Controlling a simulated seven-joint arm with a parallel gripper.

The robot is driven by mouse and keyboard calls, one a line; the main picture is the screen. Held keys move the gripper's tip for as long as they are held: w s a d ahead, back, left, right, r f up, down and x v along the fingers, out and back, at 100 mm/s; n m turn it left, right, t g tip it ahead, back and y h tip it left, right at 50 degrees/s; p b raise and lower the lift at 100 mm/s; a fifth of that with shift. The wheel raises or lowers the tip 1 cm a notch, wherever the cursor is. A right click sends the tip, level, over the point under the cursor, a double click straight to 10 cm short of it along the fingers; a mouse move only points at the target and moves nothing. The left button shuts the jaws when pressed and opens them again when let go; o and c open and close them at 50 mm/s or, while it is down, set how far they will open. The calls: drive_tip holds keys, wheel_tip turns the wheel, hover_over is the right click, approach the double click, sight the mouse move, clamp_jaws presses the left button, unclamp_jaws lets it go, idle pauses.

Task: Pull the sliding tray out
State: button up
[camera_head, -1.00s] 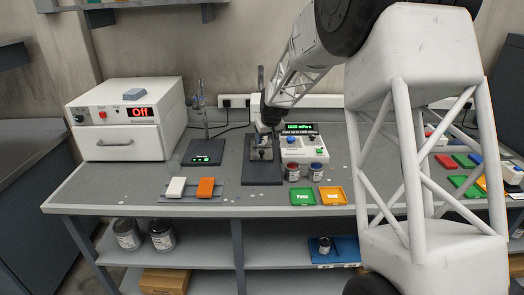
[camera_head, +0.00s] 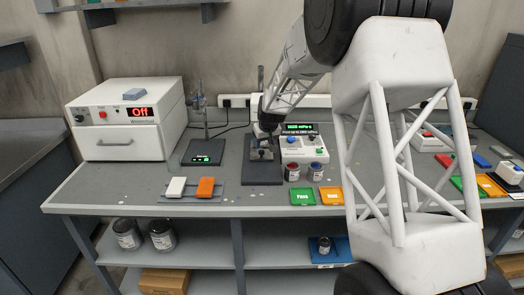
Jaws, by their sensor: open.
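A white box-shaped unit (camera_head: 165,107) with a red "Off" display stands at the left of the bench. The sliding tray (camera_head: 91,145) is its lower front, a white panel with a grey bar handle (camera_head: 110,143). My gripper (camera_head: 264,136) is small in view at the end of my arm, over the dark-based stand at mid-bench. It is open and well to the right of the handle, with nothing visible between its fingers. The stand behind it makes its fingertips hard to make out.
A rod stand (camera_head: 204,152) with a green readout stands between the box and my gripper. White (camera_head: 176,187) and orange (camera_head: 206,187) blocks lie on a plate in front. Two small cans (camera_head: 315,171) and a green tray (camera_head: 303,197) are to the right. Bench before the box is clear.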

sight(262, 151)
drive_tip(key=shift+x, duration=2.65)
clamp_jaws()
